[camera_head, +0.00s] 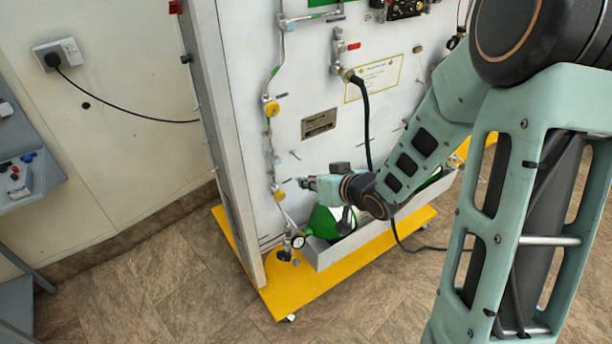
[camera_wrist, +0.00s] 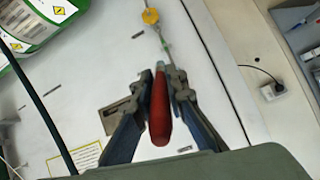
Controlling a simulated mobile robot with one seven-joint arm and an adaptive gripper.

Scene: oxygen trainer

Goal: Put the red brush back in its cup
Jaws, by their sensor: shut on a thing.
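My gripper (camera_wrist: 159,85) is shut on the red brush (camera_wrist: 160,112). In the wrist view the brush's red handle lies between the two fingers and points up the picture to a grey tip. In the head view my gripper (camera_head: 306,183) is close in front of the white panel, above the grey trough at its foot; the brush cannot be made out there. I cannot make out the brush's cup in either view.
The white panel (camera_head: 325,75) carries pipes, yellow valves (camera_head: 271,108) and a black hose (camera_head: 366,125). A green cylinder (camera_head: 322,222) lies in the grey trough (camera_head: 345,250) on a yellow base (camera_head: 290,300). A grey shelf (camera_head: 40,185) with small items stands at left.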

